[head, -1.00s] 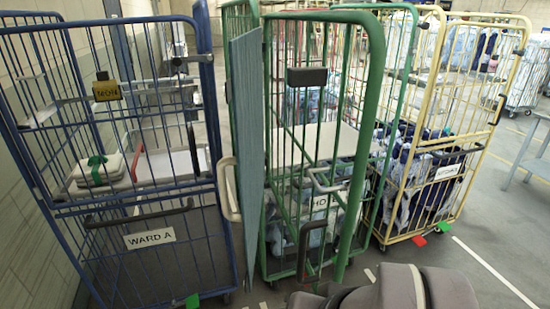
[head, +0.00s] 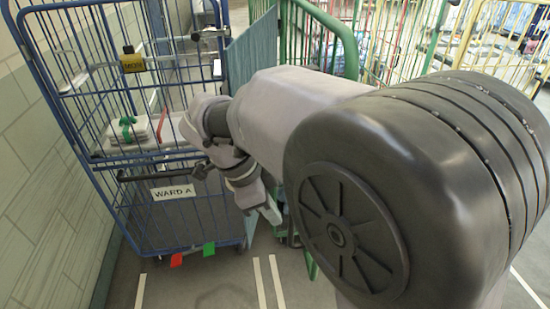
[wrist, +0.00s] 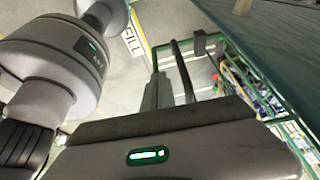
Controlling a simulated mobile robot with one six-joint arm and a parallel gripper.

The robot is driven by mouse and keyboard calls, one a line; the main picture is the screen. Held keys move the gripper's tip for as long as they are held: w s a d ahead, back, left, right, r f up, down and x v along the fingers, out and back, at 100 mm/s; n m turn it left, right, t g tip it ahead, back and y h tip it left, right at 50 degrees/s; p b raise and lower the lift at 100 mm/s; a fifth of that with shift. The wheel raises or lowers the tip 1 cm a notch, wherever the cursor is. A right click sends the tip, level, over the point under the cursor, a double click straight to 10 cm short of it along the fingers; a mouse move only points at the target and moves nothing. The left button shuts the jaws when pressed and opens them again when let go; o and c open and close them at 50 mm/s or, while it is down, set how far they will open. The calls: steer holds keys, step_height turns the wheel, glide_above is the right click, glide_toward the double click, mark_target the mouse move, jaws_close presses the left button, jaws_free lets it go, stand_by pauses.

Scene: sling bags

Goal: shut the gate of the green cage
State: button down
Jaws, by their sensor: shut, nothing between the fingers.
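The green cage (head: 318,22) stands behind my arm in the head view; its upper bars show and most of its front is hidden. In the wrist view its green bars (wrist: 234,68) are at the right. A blue-green panel (head: 253,47) stands upright between it and the blue cage; it seems to be the dark green surface (wrist: 285,40) at the wrist view's upper right. Whether this panel is the gate I cannot tell. My gripper (head: 272,214) is shut and empty, low by the green cage's left side; contact cannot be made out.
A blue cage (head: 136,208) labelled WARD A stands close at the left, with red (head: 176,261) and green (head: 209,249) tabs at its base. A yellow cage (head: 480,50) stands at the back right. My arm fills the centre right. Floor in front is clear, with white lines.

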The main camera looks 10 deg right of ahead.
steer(key=d+f+b, duration=0.3)
steer(key=d+f, duration=0.4)
steer(key=f, duration=0.2)
steer(key=shift+d, duration=0.25)
steer(key=shift+s, duration=0.1)
